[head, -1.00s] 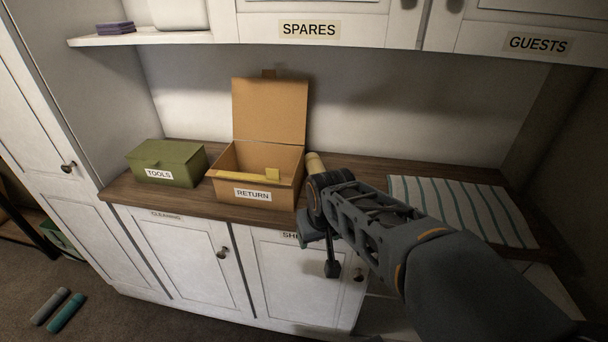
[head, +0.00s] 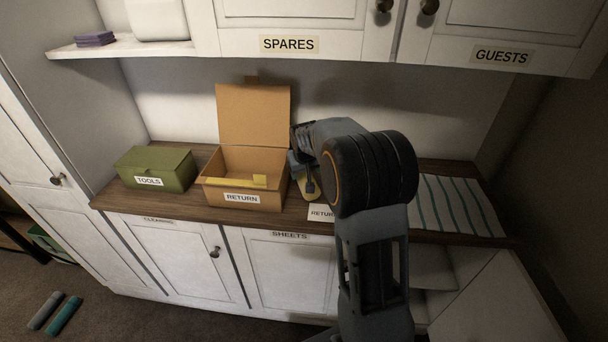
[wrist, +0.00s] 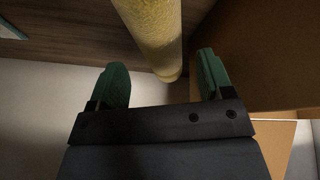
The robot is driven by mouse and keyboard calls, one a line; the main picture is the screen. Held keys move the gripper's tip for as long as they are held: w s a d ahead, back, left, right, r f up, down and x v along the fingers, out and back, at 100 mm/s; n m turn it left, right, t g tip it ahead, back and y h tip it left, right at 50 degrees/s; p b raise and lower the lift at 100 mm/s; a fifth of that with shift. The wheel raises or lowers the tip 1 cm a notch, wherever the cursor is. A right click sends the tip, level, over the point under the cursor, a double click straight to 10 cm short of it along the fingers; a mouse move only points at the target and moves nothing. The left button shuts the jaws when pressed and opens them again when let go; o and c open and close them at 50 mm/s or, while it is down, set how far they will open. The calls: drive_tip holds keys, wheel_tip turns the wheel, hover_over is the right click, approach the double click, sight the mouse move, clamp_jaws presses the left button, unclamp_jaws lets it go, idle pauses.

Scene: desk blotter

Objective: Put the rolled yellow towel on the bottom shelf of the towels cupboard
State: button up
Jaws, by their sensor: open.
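The rolled yellow towel (wrist: 150,30) lies on the wooden counter in the wrist view, its near end between my two green fingertips. My gripper (wrist: 161,70) is open, with a gap on each side of the roll. In the head view my gripper (head: 303,178) is low over the counter, just right of the RETURN box, and a yellow part of the towel (head: 316,194) shows by it; my arm hides the rest. No label reading towels is in view. An open cupboard (head: 432,272) with a pale shelf is partly seen at lower right, behind my arm.
The open cardboard RETURN box (head: 241,198) has its lid up and something yellow inside. A green TOOLS box (head: 157,169) stands left and a striped cloth (head: 455,205) right. Cupboards labelled SPARES and GUESTS hang above.

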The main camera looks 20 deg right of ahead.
sight(306, 179)
drive_tip(key=shift+p+x, duration=0.55)
drive_tip(key=shift+x, duration=2.85)
drive_tip(key=shift+s+d, duration=0.15)
drive_tip(key=c, duration=0.8)
drive_tip(key=shift+c, duration=0.2)
